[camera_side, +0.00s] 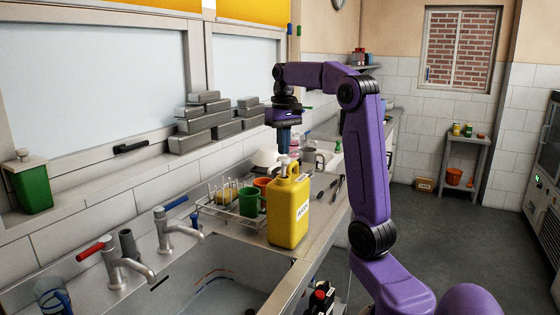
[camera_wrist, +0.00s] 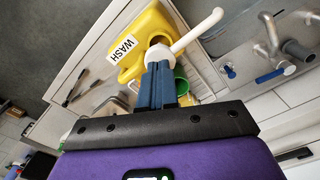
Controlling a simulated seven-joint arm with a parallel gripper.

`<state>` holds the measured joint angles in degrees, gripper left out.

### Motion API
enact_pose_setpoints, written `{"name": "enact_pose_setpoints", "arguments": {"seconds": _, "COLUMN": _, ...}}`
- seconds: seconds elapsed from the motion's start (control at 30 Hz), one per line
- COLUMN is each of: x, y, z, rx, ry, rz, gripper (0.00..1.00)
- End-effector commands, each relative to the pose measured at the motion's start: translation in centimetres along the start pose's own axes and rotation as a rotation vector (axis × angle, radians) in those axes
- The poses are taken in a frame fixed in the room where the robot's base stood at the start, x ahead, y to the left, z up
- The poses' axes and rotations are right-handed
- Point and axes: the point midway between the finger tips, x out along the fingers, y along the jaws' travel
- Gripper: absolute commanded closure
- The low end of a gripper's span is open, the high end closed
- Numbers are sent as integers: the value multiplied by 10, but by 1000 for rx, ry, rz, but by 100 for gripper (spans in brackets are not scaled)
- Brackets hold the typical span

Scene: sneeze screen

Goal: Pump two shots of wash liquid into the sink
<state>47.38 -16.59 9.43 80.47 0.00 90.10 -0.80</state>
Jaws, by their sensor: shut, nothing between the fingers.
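A yellow jug (camera_side: 288,212) labelled WASH stands upright on the counter at the sink's edge. It also shows in the wrist view (camera_wrist: 150,28), with a white pump head and long spout (camera_wrist: 196,33). My gripper (camera_side: 284,150) points down just above the pump head, its blue fingers shut and empty. In the wrist view the fingertips (camera_wrist: 158,66) overlap the pump head's edge; I cannot tell whether they touch it. The sink (camera_side: 215,285) lies in front and left of the jug, and the spout points over towards the tap side.
A dish rack (camera_side: 222,210) with a green mug (camera_side: 249,201) and an orange cup stands behind the jug. Two taps, one red-handled (camera_side: 115,262) and one blue-handled (camera_side: 170,228), rise at the sink's back. Utensils (camera_side: 329,189) lie to the right.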

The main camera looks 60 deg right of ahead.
Motion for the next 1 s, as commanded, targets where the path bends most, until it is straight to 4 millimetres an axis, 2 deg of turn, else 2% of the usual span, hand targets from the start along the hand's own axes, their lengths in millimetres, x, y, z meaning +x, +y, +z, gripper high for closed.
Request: {"name": "enact_pose_setpoints", "arguments": {"seconds": 1.0, "x": 6, "y": 0, "z": 0, "rx": 0, "ry": 0, "rz": 0, "gripper": 100}}
